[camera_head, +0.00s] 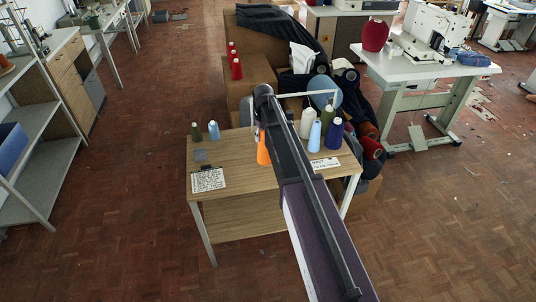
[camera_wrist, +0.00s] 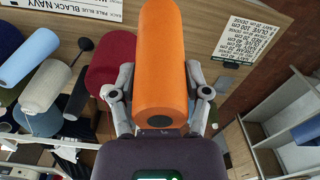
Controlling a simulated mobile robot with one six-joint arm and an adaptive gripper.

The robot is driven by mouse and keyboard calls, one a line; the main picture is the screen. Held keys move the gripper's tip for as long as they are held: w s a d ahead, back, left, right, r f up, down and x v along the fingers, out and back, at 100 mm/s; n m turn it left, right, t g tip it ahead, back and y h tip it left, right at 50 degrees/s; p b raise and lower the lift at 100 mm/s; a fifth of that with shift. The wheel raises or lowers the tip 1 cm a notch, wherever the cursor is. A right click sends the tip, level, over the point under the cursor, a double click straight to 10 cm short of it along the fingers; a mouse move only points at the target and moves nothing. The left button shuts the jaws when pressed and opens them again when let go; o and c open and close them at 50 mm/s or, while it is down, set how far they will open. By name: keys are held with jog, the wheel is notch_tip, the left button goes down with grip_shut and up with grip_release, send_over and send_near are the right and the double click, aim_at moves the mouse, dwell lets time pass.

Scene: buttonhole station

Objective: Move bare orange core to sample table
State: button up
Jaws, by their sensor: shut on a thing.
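The bare orange core (camera_wrist: 161,60) is a smooth orange cylinder filling the middle of the wrist view. My gripper (camera_wrist: 161,88) is shut on it, with one finger on each side. In the head view the core (camera_head: 263,150) shows as an orange piece just left of my arm, over the small wooden table (camera_head: 240,172); my arm hides the rest of it and the gripper. I cannot tell whether its lower end touches the tabletop. Which table is called the sample table is not readable here.
Two small cones (camera_head: 214,130) stand at the table's back left, near a written card (camera_head: 208,180). White, light blue (camera_head: 314,136), olive and dark blue cones stand at the right, with another card (camera_head: 324,163) in front. The table's front middle is bare.

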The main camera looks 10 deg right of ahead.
jog(key=s+a+f+n+b, duration=0.1)
jog(key=s+f+n+b, duration=0.5)
jog(key=s, duration=0.7)
notch_tip(320, 180, down, 3)
jog(key=shift+s+a+r+b, duration=0.2)
jog(key=shift+s+a+b, duration=0.15)
jog(key=shift+b, duration=0.55)
jog(key=w+d+f+b, duration=0.1)
jog(key=w, duration=1.3)
jog(key=shift+w+d+f, duration=0.2)
jog(key=shift+w+d, duration=0.15)
jog(key=shift+d, duration=0.05)
